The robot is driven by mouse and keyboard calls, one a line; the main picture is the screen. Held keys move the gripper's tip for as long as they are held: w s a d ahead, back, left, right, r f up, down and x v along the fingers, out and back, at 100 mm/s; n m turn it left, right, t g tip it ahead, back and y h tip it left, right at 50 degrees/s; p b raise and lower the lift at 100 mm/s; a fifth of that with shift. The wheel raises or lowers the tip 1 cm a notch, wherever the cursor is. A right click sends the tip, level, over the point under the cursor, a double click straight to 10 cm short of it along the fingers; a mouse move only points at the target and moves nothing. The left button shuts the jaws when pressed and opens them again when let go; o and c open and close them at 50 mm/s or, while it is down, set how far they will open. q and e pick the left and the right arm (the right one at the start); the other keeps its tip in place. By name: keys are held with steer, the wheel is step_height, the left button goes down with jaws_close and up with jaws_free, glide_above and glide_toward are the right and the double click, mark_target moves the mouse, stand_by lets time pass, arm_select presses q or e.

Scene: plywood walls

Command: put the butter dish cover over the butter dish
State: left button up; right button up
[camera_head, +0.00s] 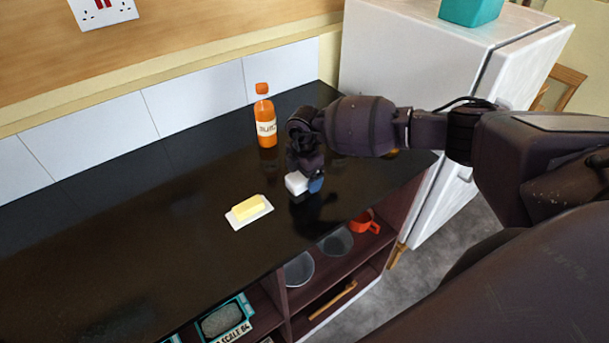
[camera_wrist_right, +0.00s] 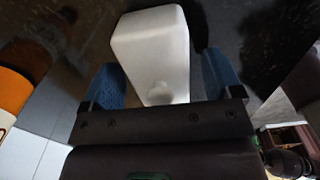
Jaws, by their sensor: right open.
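The butter dish (camera_head: 262,209) is a small white tray with a yellow block of butter (camera_head: 248,207) on it, lying on the dark worktop. The white butter dish cover (camera_head: 296,182) is to its right, partly hidden under my right gripper. My right gripper (camera_head: 304,188) points down at the cover. In the right wrist view the cover (camera_wrist_right: 155,50) lies between the two blue fingers of the gripper (camera_wrist_right: 163,75), with the fingers apart and a gap showing on each side. A round knob shows on the cover. My left gripper is not in view.
An orange bottle (camera_head: 266,120) stands behind my right gripper near the tiled wall. The black worktop (camera_head: 130,230) is clear to the left. A white fridge (camera_head: 410,60) stands at the right.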

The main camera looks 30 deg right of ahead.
steer(key=shift+c, duration=0.4)
steer(key=c, duration=0.9)
steer(key=shift+r, duration=0.1)
